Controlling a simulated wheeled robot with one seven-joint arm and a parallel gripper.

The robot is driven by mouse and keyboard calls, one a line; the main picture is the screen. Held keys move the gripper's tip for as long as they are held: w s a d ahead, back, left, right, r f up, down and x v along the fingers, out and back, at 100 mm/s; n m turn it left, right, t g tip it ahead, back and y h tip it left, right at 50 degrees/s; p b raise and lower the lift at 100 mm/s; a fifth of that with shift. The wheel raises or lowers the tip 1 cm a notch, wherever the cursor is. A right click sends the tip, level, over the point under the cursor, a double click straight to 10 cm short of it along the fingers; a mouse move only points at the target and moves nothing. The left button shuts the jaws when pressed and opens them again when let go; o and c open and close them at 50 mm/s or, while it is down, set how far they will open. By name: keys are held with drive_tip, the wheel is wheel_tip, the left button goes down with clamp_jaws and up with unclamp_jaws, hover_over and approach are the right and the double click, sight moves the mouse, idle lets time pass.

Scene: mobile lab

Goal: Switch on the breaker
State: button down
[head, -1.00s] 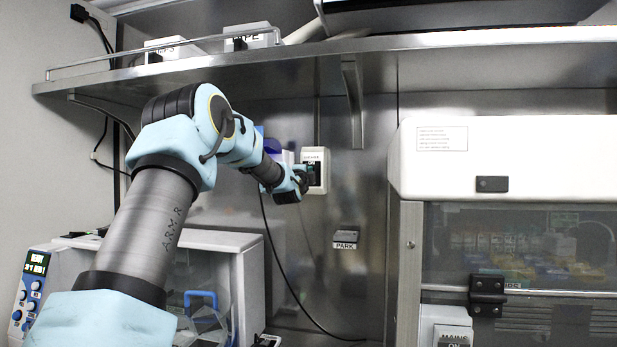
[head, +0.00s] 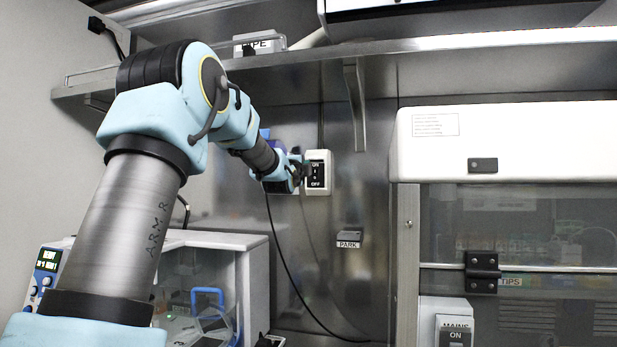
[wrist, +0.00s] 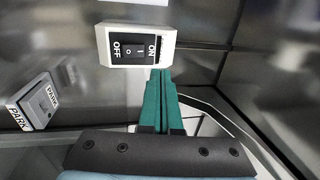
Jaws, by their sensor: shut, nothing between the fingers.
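The breaker (head: 318,172) is a white box with a dark rocker on the steel back wall, marked ON at its top and OFF at its bottom. In the wrist view the breaker (wrist: 107,45) appears turned, with OFF on the left and ON on the right. I cannot tell which half of the rocker is pressed in. My gripper (head: 304,170) is at the breaker's left side in the head view. In the wrist view my gripper (wrist: 160,74) has its green fingers together and empty, tips by the ON end. Whether they touch it is unclear.
A PARK holder (head: 348,238) is on the wall below the breaker; it also shows in the wrist view (wrist: 34,101). A steel shelf (head: 450,68) runs overhead. A white cabinet (head: 510,150) stands right. A black cable (head: 289,285) hangs below my gripper.

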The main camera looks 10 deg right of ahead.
drive_tip(key=shift+s+a+r+b, duration=0.15)
drive_tip(key=shift+s+a+b, duration=0.15)
drive_tip(key=shift+s, duration=0.3)
drive_tip(key=shift+s+a+r+b, duration=0.2)
drive_tip(key=shift+s+a, duration=0.15)
drive_tip(key=shift+s, duration=0.3)
drive_tip(key=shift+s+a+r+b, duration=0.1)
drive_tip(key=shift+s+a+b, duration=0.2)
drive_tip(key=shift+s, duration=0.3)
